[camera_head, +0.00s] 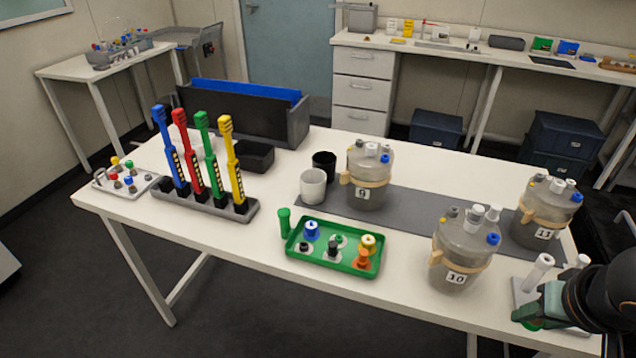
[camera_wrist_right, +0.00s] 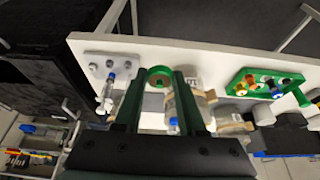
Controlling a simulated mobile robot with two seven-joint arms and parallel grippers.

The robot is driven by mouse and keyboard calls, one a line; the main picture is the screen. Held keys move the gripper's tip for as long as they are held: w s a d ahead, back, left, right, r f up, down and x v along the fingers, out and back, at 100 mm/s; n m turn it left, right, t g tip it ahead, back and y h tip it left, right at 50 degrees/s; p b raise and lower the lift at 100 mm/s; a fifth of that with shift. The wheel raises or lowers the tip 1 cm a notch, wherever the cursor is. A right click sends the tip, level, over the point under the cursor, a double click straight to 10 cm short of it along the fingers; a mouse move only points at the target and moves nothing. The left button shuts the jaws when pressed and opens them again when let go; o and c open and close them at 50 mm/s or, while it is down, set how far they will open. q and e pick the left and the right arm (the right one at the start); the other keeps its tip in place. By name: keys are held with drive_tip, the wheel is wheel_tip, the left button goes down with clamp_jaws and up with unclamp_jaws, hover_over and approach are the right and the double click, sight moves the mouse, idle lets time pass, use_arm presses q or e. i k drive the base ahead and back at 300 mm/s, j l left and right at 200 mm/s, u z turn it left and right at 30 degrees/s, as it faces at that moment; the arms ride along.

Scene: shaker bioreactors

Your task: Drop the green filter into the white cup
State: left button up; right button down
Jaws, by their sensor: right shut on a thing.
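The green filter (camera_wrist_right: 158,77) shows as a round green ring with a brownish centre in the right wrist view. It sits between the fingertips of my right gripper (camera_wrist_right: 156,82), which is shut on it. In the head view my right gripper (camera_head: 535,312) is at the lower right corner, with a bit of green under it. The white cup (camera_head: 313,187) stands upright on the table, behind the green tray and far left of the gripper. Its inside is mostly hidden. My left gripper is not in view.
A green tray (camera_head: 330,261) holds blue, yellow and orange pieces; a green cylinder (camera_head: 284,222) stands beside it. A black cup (camera_head: 324,165) is behind the white one. Jars 9 (camera_head: 370,180), 10 (camera_head: 461,258) and 11 (camera_head: 545,212) stand nearby. A white rack (camera_head: 525,290) is by the gripper.

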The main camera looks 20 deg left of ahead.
sight(313, 197)
drive_tip(key=i+j+u, duration=0.15)
drive_tip(key=i+j, duration=0.2)
drive_tip(key=j, duration=0.3)
drive_tip(key=i+j+u, duration=0.15)
drive_tip(key=i+j, duration=0.2)
drive_tip(key=j, duration=0.25)
drive_tip(key=i+j+u, duration=0.15)
drive_tip(key=i+j, duration=0.25)
drive_tip(key=j, duration=0.15)
